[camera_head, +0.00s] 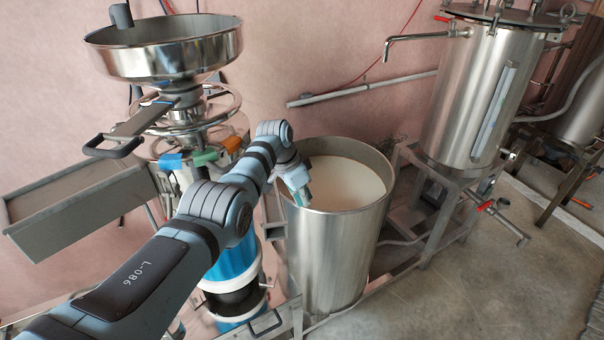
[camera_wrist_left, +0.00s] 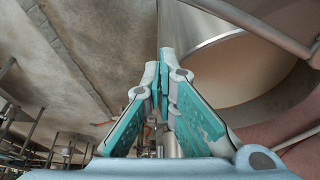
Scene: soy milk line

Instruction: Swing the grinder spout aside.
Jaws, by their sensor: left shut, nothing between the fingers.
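The grinder (camera_head: 185,115) stands at the left in the head view, with a steel hopper on top and a blue motor body below. I cannot clearly pick out its spout; my left arm covers much of the grinder's front and right side. My left gripper (camera_head: 301,193) points down at the left rim of a steel bucket (camera_head: 335,255) holding cream-coloured liquid. In the left wrist view the gripper's teal-padded fingers (camera_wrist_left: 164,88) are together with nothing between them, and the bucket (camera_wrist_left: 185,35) lies just beyond. I cannot tell whether they touch it. My right gripper does not show.
A rectangular steel chute (camera_head: 80,205) juts left from the grinder. A tall steel tank (camera_head: 480,95) with a red-handled tap stands on a frame at the right. A metal bar (camera_wrist_left: 260,25) crosses the wrist view's upper right. The floor (camera_head: 500,285) at front right is clear.

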